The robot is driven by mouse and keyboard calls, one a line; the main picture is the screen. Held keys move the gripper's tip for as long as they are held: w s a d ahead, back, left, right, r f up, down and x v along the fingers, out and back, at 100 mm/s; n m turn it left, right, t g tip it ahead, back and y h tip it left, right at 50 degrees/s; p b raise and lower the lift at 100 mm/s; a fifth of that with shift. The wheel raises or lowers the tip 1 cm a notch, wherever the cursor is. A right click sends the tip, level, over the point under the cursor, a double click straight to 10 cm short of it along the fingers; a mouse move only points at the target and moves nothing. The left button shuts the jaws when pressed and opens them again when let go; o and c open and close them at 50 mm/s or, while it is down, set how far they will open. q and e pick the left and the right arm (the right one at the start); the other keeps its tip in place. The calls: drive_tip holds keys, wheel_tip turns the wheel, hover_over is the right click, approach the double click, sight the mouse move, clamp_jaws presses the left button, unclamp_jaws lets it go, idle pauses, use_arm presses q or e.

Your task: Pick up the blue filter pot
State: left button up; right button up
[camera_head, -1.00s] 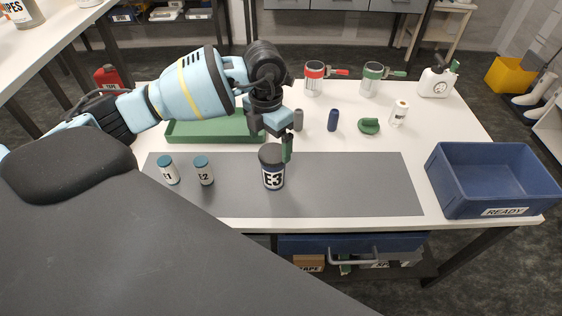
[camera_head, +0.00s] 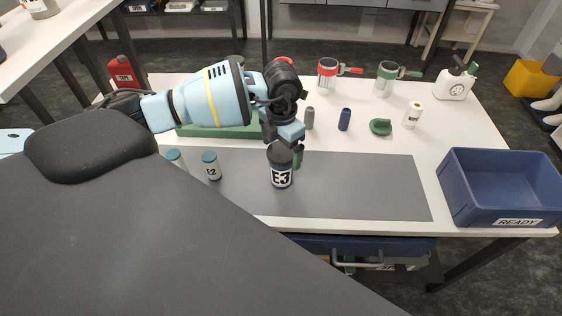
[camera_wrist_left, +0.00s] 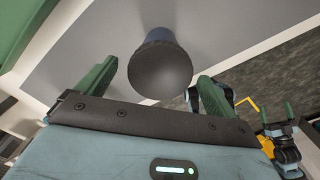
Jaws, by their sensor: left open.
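My left gripper (camera_head: 287,154) is open at the pot's top, with one green finger visible just right of and behind the lid. In the left wrist view, the round lid (camera_wrist_left: 160,72) lies between the two green fingers, with a gap on each side.
A small E2 vial (camera_head: 211,168) and another teal-capped vial (camera_head: 176,159) stand left of the pot. A green tray (camera_head: 225,131) lies behind. A blue READY crate (camera_head: 452,197) stands at the right. The mat right of the pot is clear.

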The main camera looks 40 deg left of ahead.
use_arm(q)
wheel_tip(320, 180, down, 2)
drive_tip(key=shift+f, duration=0.1)
drive_tip(key=c, duration=1.4)
drive_tip(key=shift+c, duration=0.2)
